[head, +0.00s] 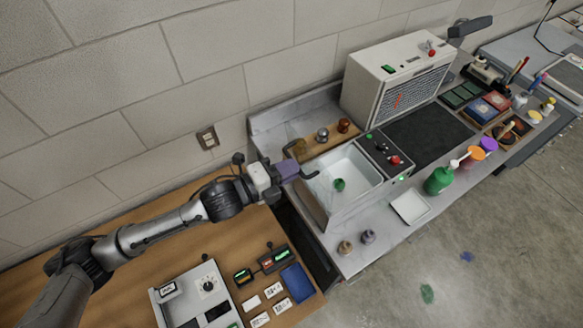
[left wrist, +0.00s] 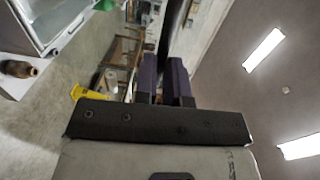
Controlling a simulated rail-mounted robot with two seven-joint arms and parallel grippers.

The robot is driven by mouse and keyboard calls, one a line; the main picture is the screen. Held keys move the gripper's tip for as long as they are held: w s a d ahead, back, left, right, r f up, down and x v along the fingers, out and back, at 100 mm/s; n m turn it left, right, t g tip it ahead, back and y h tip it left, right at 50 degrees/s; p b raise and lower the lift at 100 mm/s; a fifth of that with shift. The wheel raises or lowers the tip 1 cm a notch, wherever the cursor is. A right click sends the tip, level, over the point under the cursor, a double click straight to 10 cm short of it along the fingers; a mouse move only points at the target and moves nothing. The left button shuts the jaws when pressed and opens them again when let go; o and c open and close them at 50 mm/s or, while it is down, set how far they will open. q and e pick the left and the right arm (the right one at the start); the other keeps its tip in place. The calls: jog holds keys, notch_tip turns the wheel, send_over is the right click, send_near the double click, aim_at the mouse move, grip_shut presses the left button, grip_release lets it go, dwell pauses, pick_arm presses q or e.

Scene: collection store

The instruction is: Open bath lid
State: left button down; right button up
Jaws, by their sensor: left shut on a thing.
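The bath (head: 349,165) is a white rectangular basin on the grey bench, with a green thing (head: 339,185) inside it. A pale panel (head: 312,205) slopes along its left side; I cannot tell whether this is the lid. My left gripper (head: 296,171), with purple fingers, is at the bath's left edge. It is shut on a dark bar (left wrist: 176,35), which passes between the fingers in the left wrist view. A dark hooked end (head: 311,175) shows past the fingertips in the head view. The bar's joint to the lid is hidden. My right gripper is out of view.
A control panel (head: 385,153) with knobs adjoins the bath's right side. A white box unit (head: 395,80) stands behind. Small jars (head: 322,134) sit on a wooden shelf at the back. A green bottle (head: 438,181) and white tray (head: 410,207) are at right. A wooden desk (head: 140,215) lies below my left arm.

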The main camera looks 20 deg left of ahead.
pick_arm(q)
jog(key=c, duration=1.2)
grip_release()
jog(key=shift+b+v, duration=1.45)
jog(key=shift+v, duration=5.45)
